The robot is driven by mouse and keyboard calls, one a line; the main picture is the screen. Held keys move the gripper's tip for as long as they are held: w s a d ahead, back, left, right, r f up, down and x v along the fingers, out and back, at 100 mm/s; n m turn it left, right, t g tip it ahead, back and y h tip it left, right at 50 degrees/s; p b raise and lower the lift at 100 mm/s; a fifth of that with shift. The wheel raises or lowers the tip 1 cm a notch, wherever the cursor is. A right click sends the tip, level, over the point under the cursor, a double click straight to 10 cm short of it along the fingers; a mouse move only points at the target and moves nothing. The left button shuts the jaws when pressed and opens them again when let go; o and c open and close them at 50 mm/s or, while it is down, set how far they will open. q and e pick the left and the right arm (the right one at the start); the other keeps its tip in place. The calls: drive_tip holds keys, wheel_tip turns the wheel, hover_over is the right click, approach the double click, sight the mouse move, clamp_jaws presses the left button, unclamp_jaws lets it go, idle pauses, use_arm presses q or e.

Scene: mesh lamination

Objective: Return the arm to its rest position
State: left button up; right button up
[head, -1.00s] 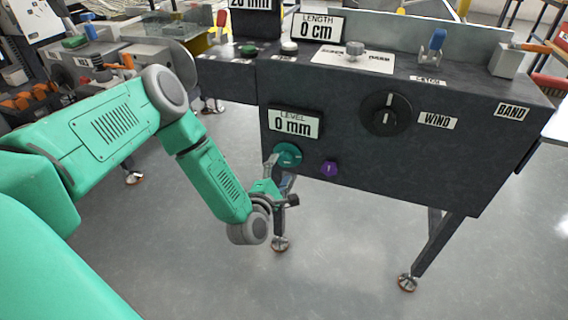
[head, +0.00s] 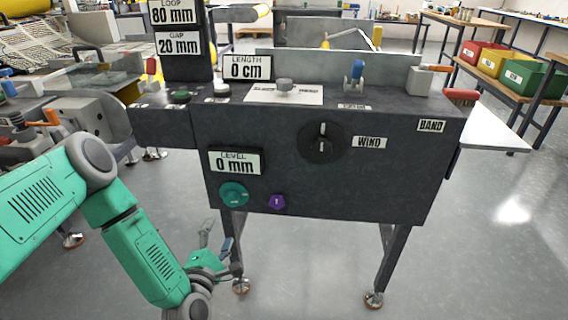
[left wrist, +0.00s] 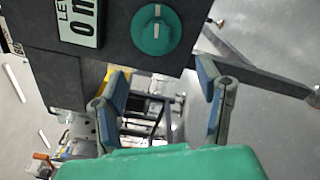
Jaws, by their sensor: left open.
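My left arm comes in from the left in the head view. Its gripper (head: 222,243) hangs low in front of the machine's left leg, below the teal knob (head: 233,194). In the left wrist view the gripper (left wrist: 165,100) is open, with two blue-padded fingers spread apart and nothing between them. The teal knob also shows in the left wrist view (left wrist: 156,29), beyond the fingers and apart from them. My right gripper is not in view.
The dark machine (head: 340,185) stands ahead with a LEVEL display (head: 236,161), a purple knob (head: 277,201) and a black WIND dial (head: 321,143). Another machine with an orange handle (head: 50,117) stands at the left. Open grey floor (head: 480,240) lies at the right.

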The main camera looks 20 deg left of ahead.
use_arm(q)
drive_tip(key=shift+d, duration=0.1)
drive_tip(key=s+d+f+m+g+h+p, duration=0.25)
drive_tip(key=s+d+m+g, duration=0.35)
drive_tip(key=m, duration=0.3)
drive_tip(key=s+d+f+m+g+h+p, duration=0.1)
drive_tip(key=s+d+m+g+h+p, duration=0.25)
drive_tip(key=s+d+m, duration=0.4)
drive_tip(key=s+a+r+m+g+y, duration=0.1)
drive_tip(key=s+a+m+g, duration=0.2)
drive_tip(key=s+m, duration=0.2)
drive_tip(key=s+a+r+m+g+y+p, duration=0.1)
drive_tip(key=s+a+m+g, duration=0.3)
drive_tip(key=s, duration=0.4)
drive_tip(key=shift+s+a+r+m+p, duration=0.35)
drive_tip(key=shift+r+m, duration=0.2)
drive_tip(key=shift+m, duration=0.2)
drive_tip(key=shift+d, duration=0.1)
drive_tip(key=shift+d, duration=0.1)
drive_tip(key=shift+c, duration=0.4)
